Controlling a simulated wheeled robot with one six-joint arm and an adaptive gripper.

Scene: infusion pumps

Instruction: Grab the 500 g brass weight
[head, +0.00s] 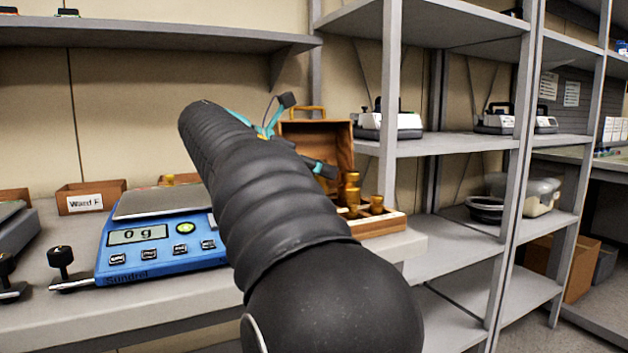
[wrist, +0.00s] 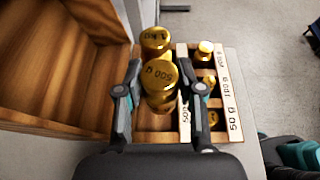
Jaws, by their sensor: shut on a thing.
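The 500 g brass weight (wrist: 160,76) is a gold cylinder with a knob, its "500 g" label facing the wrist camera. My gripper (wrist: 162,88) is shut on it, one finger on each side. It stands upright over the wooden weight box; I cannot tell whether its base is clear of the slot. The 1 kg brass weight (wrist: 155,40) is just beyond it. In the head view my arm hides most of the gripper, and brass weights (head: 351,190) show just right of it.
The wooden box (head: 380,224) has its lid (head: 318,142) open. Smaller weights (wrist: 205,50) sit in its labelled slots. A blue scale (head: 160,255) reading 0 g stands to the left. A shelf post (head: 391,100) rises close behind the box.

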